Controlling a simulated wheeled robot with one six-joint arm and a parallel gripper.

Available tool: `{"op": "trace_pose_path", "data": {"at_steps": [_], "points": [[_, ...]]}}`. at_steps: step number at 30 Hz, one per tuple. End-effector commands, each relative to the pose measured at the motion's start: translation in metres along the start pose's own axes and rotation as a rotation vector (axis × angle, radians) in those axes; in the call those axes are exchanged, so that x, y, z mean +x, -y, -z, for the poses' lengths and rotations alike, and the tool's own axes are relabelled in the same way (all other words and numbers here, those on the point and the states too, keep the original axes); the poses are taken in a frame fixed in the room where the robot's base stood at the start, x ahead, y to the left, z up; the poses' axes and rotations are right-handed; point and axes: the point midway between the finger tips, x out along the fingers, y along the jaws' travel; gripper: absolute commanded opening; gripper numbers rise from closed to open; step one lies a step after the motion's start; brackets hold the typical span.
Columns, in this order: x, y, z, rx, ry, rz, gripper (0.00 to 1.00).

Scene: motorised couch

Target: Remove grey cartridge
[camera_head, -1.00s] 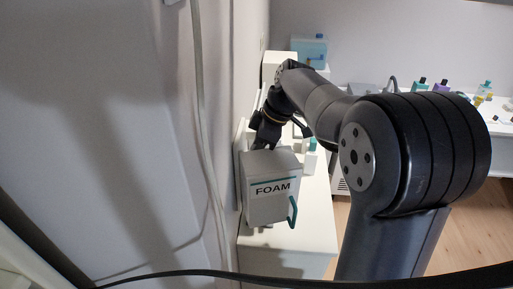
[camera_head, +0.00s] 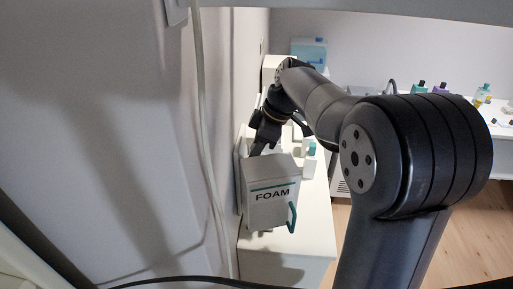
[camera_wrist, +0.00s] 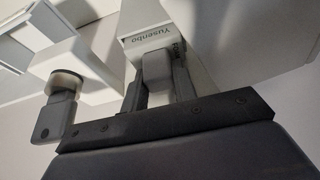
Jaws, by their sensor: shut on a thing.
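A pale box marked FOAM (camera_head: 268,210), with a teal stripe and teal handle, stands against the wall in the head view. My gripper (camera_head: 256,148) is at its upper rear edge, pointing down. In the wrist view my gripper (camera_wrist: 157,68) is shut around a plain grey block (camera_wrist: 156,78), one finger on each side. The fingertips are partly hidden in the head view.
A white cabinet top (camera_head: 310,215) lies under and right of the box. A small teal-capped item (camera_head: 310,152) stands close to the right. A grey capped piece (camera_wrist: 60,105) is left of the fingers. Cables hang along the left wall. Bottles stand on the back table (camera_head: 500,128).

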Motion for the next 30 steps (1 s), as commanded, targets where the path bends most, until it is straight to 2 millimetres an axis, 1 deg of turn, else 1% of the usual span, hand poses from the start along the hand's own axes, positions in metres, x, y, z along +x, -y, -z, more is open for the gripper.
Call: {"op": "trace_pose_path", "data": {"at_steps": [30], "points": [[-0.029,0.000,0.012,0.000,0.000,0.000,0.05]]}}
